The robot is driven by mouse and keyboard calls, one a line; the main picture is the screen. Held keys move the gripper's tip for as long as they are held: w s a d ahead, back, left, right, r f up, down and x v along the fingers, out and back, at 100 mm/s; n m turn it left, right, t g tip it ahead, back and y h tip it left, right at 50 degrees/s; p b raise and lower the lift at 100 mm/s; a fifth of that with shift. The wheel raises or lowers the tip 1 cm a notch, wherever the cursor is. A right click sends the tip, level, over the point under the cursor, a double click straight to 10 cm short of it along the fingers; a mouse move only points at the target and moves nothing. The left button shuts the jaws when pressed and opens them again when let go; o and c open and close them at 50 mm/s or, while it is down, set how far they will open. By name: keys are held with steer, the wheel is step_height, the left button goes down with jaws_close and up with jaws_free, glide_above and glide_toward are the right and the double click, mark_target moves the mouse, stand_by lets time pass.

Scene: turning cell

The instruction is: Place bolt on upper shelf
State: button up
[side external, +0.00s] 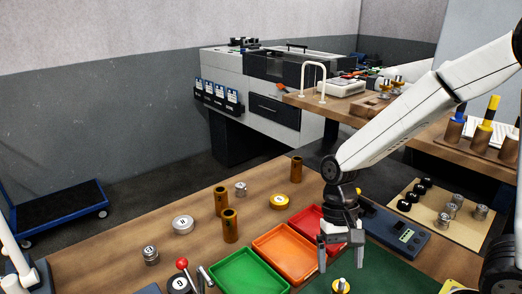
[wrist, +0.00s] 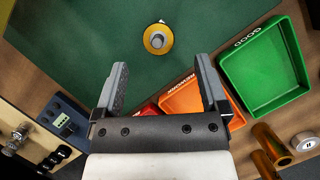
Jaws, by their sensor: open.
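A small grey upright piece, which looks like the bolt (wrist: 159,41), stands on a round yellow base (wrist: 149,46) on the green mat in the wrist view. The same yellow base (side external: 342,289) shows at the bottom of the side view, below my gripper. My gripper (side external: 340,266) points down with its fingers apart and nothing between them. In the wrist view my gripper (wrist: 161,66) is open, and the yellow base lies just beyond the fingertips. A raised wooden shelf (side external: 300,99) stands at the back in the side view; I cannot tell whether it is the upper shelf.
Green (side external: 248,272), orange (side external: 287,252) and red (side external: 305,222) trays sit left of my gripper. A blue device (side external: 395,232) lies to the right, beside a board (side external: 462,233) of small parts. Brass cylinders (side external: 230,226) stand on the table. The green mat (wrist: 100,50) is mostly clear.

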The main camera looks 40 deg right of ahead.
mark_target(341, 286)
steer(key=shift+x, duration=1.3)
steer(key=shift+x, duration=2.6)
steer(key=shift+s, duration=0.1)
steer(key=shift+r, duration=0.1)
jaws_close()
